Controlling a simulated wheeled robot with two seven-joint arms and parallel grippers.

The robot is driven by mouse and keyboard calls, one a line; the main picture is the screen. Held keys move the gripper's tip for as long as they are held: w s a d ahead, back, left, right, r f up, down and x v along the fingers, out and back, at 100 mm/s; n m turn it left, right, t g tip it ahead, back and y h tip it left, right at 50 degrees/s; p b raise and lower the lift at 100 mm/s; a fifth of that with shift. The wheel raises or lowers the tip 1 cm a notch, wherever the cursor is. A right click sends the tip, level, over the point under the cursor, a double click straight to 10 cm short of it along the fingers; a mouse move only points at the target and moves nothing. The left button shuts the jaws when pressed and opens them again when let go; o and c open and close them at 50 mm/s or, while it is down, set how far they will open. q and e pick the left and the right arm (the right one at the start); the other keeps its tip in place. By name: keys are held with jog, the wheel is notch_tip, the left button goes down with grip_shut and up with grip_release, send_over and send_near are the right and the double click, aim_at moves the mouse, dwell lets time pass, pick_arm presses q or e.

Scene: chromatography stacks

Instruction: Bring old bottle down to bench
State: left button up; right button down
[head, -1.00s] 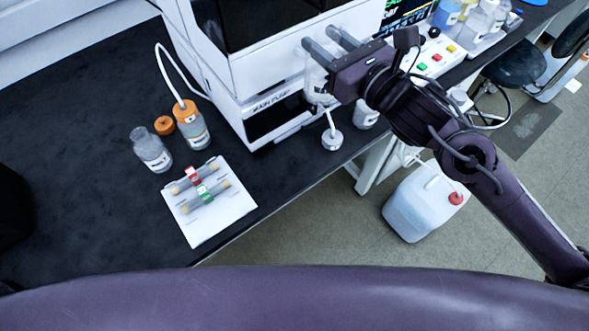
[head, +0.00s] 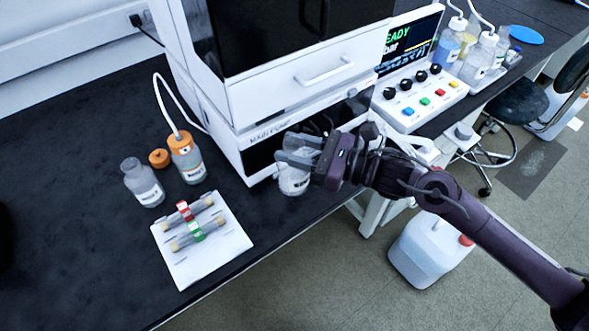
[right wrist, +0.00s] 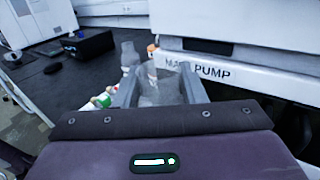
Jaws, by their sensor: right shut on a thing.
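A clear, labelled bottle (head: 293,181) is between the fingers of my right gripper (head: 297,152), low in front of the main pump near the bench's front edge. The right gripper is shut on it. In the right wrist view the fingers (right wrist: 158,92) flank the clear bottle (right wrist: 160,84). I cannot tell whether its base touches the bench (head: 90,235). An open clear bottle (head: 143,183) stands on the bench to the left, beside an orange-capped bottle (head: 187,160) with a tube and a loose orange cap (head: 159,158). My left gripper is not in view.
The white instrument stack (head: 300,85) rises behind the held bottle. A white mat (head: 230,245) with two columns lies at front left. A button panel (head: 425,100) and tubed bottles (head: 478,57) are to the right. A white jug (head: 425,250) stands on the floor.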

aim_at(294, 174)
notch_tip(294, 174, down, 3)
jog(key=shift+f, duration=0.15)
notch_tip(294, 174, down, 4)
jog(key=shift+p, duration=0.3)
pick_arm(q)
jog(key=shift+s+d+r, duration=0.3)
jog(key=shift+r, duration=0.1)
pick_arm(e)
jog(key=shift+f, duration=0.1)
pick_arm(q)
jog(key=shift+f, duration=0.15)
pick_arm(e)
jog(key=shift+f, duration=0.1)
jog(key=shift+f+b, duration=0.1)
jog(key=shift+b, duration=0.2)
jog(key=c, duration=0.9)
grip_release()
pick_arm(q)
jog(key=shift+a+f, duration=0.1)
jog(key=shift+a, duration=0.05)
